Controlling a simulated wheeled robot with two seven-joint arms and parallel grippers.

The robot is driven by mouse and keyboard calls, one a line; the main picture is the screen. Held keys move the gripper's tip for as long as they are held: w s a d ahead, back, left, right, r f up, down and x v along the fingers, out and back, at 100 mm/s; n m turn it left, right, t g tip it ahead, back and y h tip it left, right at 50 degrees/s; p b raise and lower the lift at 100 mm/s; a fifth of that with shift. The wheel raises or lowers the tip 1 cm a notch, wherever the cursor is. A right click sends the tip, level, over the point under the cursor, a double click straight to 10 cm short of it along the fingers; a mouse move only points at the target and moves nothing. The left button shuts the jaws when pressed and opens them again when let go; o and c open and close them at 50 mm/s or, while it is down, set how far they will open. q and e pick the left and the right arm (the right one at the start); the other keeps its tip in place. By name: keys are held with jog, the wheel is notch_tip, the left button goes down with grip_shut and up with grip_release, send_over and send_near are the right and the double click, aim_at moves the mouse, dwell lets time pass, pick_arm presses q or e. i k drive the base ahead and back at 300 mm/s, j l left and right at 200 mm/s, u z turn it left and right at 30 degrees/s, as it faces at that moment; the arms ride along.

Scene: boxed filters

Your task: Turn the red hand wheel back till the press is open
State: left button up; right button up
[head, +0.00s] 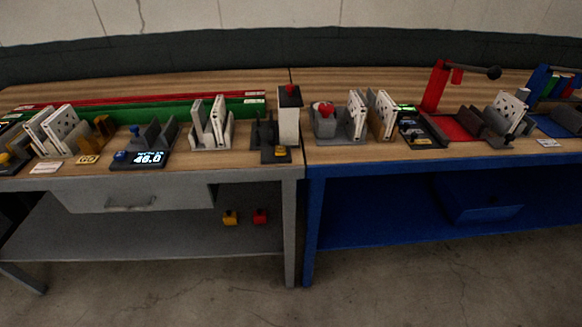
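A grey block-like device (327,126) stands near the left end of the right-hand table, with a small red part (326,109) on top that may be the hand wheel. It is too small to tell its shape or whether the device is open or shut. A white panel with pleated-looking filters (357,114) stands just right of it. Another small red knob (290,89) tops a tall white and dark unit (289,115) at the right end of the left-hand table. Neither of my grippers is in view.
A red lever stand (435,87) with a black-knobbed arm stands farther right, and a blue one (537,85) at the far right. A lit display (145,158) reads 46.0 on the left table. Grey and blue tables (300,172) meet near the middle. The floor in front is clear.

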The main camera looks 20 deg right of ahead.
aim_at(326, 109)
jog(key=i+z, duration=0.2)
jog(key=z, duration=0.2)
jog(key=i+j+z, duration=0.15)
jog(key=z, duration=0.2)
jog(key=i+j+z, duration=0.2)
jog(key=z, duration=0.2)
jog(key=i+j+z, duration=0.15)
jog(key=z, duration=0.2)
